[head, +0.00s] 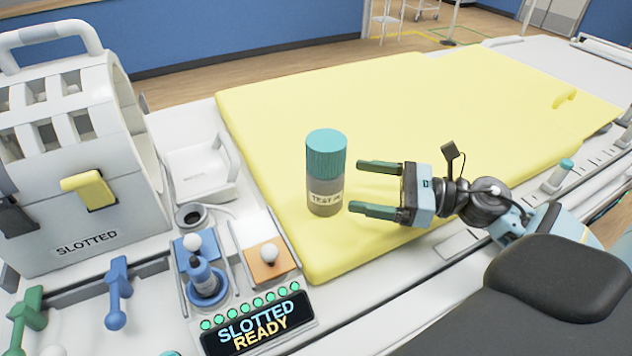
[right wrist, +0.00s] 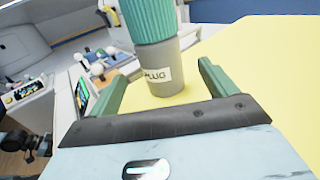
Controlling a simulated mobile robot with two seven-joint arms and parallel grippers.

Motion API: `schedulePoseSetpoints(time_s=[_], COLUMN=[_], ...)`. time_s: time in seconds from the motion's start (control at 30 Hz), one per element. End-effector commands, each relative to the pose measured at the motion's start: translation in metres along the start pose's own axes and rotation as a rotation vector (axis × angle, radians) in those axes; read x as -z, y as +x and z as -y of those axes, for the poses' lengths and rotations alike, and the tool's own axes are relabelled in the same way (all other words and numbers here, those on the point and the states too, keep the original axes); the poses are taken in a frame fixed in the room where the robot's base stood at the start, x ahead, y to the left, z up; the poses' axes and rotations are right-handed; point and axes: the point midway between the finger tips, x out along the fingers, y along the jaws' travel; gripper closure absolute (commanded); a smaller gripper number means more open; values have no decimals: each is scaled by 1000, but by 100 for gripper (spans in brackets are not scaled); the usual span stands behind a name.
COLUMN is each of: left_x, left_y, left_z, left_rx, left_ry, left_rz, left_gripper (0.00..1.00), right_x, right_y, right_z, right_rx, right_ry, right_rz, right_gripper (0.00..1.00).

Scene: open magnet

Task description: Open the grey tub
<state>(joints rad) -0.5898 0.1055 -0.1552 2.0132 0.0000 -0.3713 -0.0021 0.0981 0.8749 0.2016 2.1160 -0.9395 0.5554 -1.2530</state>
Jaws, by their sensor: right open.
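The grey tub (head: 325,190) stands upright on the yellow pad, with a ribbed teal lid (head: 326,153) on top and a white label on its front. The lid looks seated on the tub. My right gripper (head: 366,187) is open, just right of the tub, its fingers pointing at it and apart from it. In the right wrist view the tub (right wrist: 163,57) stands ahead between the two fingers (right wrist: 158,84), with its lid (right wrist: 148,18) cut by the top edge. My left gripper is not in view.
The yellow pad (head: 430,130) is mostly clear behind the tub. A white slotted housing (head: 70,170) stands at the left. In front are a blue joystick (head: 205,275), an orange-based knob (head: 268,258) and a "SLOTTED READY" display (head: 258,322). A small teal-topped vial (head: 560,175) is at right.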

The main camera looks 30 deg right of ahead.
Motion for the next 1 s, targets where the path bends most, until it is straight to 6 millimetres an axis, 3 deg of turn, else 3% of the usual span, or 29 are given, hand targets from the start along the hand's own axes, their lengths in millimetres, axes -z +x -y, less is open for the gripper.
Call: schedulePoseSetpoints(time_s=[0.4, 0.7, 1.0], left_x=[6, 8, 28], left_y=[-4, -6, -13], left_z=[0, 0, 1], left_rx=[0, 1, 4], left_ry=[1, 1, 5], left_rz=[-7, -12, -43], left_gripper=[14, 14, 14], right_x=[-1, -1, -3], right_y=[24, 30, 62], right_z=[0, 1, 2], right_rx=[0, 1, 1], right_ry=[-2, 0, -3], right_rz=[2, 1, 6], right_gripper=[16, 16, 16])
